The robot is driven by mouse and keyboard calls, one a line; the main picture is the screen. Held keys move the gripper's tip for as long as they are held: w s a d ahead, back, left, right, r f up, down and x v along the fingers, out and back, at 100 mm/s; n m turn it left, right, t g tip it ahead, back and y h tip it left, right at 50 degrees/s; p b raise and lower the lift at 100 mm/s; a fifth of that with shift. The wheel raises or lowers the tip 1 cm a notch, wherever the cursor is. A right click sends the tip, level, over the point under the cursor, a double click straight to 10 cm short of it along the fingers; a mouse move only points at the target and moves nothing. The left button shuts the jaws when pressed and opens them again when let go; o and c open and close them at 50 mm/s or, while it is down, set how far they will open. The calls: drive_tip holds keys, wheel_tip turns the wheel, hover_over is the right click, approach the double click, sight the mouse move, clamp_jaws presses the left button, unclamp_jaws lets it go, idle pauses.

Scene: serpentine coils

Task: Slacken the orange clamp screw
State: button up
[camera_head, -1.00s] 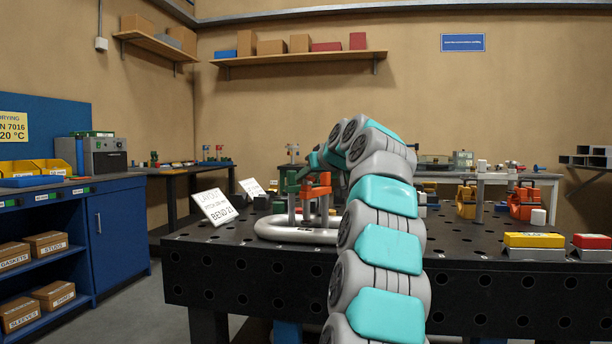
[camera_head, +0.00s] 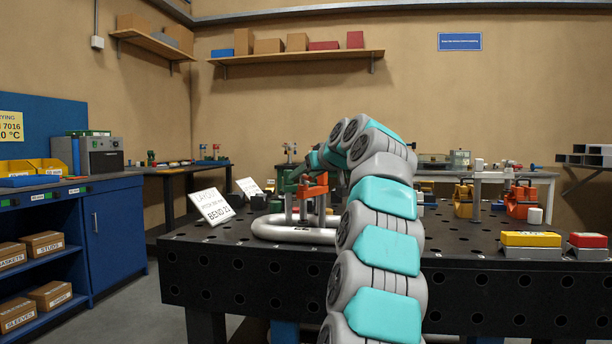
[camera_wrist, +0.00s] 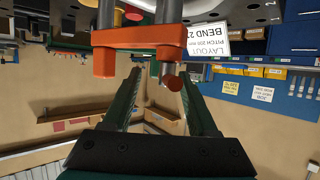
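An orange clamp (camera_head: 314,190) stands on metal posts at the near side of the dark table. In the wrist view, which is upside down, its orange bar (camera_wrist: 140,42) spans two grey posts. My gripper (camera_wrist: 158,76) has two dark green fingers, spread apart and empty. The orange screw end lies in front of the fingers, close to the right one; I cannot tell whether they touch. In the head view my arm partly hides the clamp's right side, and the fingertips are hard to make out.
A pale serpentine coil (camera_head: 290,232) lies under the clamp. A white "BEND 2" card (camera_head: 213,206) leans to its left. Another orange clamp (camera_head: 520,203), a yellow-topped block (camera_head: 531,240) and a red-topped block (camera_head: 588,241) stand to the right. The table front is clear.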

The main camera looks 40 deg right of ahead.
drive_tip(key=shift+s+a, duration=0.1)
drive_tip(key=shift+a, duration=0.05)
drive_tip(key=shift+s+a+r, duration=0.1)
drive_tip(key=shift+s+r, duration=0.2)
drive_tip(key=shift+s, duration=0.25)
drive_tip(key=d+v, duration=0.1)
drive_tip(key=v, duration=0.5)
drive_tip(key=shift+s+a+b, duration=0.15)
drive_tip(key=shift+a+b, duration=0.25)
drive_tip(key=shift+r, duration=0.1)
drive_tip(key=w+f+y+p, duration=0.1)
drive_tip(key=w, duration=0.1)
drive_tip(key=w+f+n+p, duration=0.1)
drive_tip(key=w, duration=0.2)
drive_tip(key=w+d+f+n+y+p, duration=0.1)
drive_tip(key=w, duration=0.1)
drive_tip(key=shift+w+y, duration=0.15)
drive_tip(key=shift+y, duration=0.15)
